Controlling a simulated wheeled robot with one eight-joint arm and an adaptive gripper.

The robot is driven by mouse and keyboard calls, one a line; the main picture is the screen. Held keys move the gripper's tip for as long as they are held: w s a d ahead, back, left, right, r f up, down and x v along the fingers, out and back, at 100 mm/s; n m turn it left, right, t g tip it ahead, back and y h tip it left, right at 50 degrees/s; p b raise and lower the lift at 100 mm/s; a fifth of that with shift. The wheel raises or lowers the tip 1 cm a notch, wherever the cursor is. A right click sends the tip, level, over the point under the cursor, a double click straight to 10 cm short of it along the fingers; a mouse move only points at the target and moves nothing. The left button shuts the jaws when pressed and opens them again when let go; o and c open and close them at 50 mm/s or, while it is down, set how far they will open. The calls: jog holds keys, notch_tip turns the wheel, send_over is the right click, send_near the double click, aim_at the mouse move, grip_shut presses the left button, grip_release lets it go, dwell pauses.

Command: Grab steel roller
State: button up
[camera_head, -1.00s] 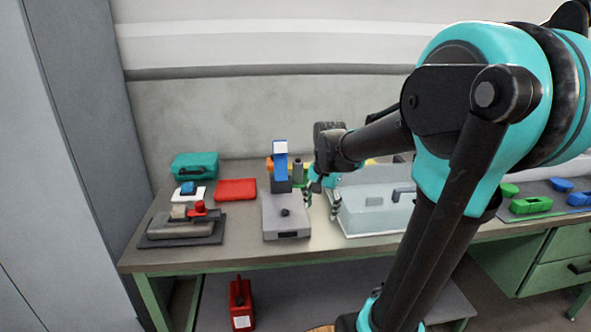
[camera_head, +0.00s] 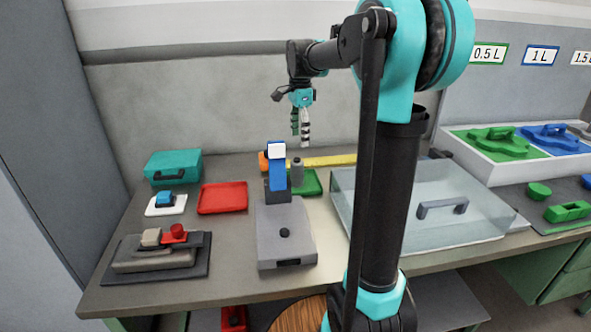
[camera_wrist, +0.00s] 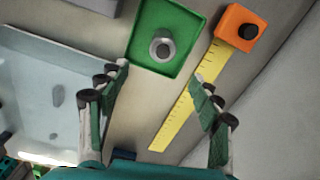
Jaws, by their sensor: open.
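The steel roller (camera_head: 297,171) is a short grey cylinder standing upright on a small green tray (camera_head: 313,183), partly behind the blue and white device in the head view. In the wrist view the roller (camera_wrist: 162,46) is seen from above, on the green tray (camera_wrist: 146,22), beyond the fingertips. My gripper (camera_head: 301,141) is raised well above the bench, over the roller's area, fingers pointing down. In the wrist view my gripper (camera_wrist: 160,74) has its fingers spread apart with nothing between them.
A blue and white device on a grey base (camera_head: 285,235) stands just in front of the roller. A yellow ruler (camera_wrist: 188,110) and an orange block (camera_wrist: 240,26) lie beside the tray. A clear-covered box (camera_head: 410,215) is to the right, a red tray (camera_head: 223,198) to the left.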

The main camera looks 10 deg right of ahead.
send_near(297, 177)
jog(key=f, duration=0.2)
jog(key=w+f, duration=0.1)
jog(key=f, duration=0.1)
jog(key=w+d+f, duration=0.1)
jog(key=f, duration=0.1)
jog(key=shift+w+a+f, duration=0.1)
jog(key=shift+a+f, duration=0.05)
jog(key=shift+f, duration=1.25)
jog(key=shift+w+a+f, duration=0.1)
jog(key=shift+a+f, duration=0.05)
jog(key=shift+f, duration=1.2)
grip_shut()
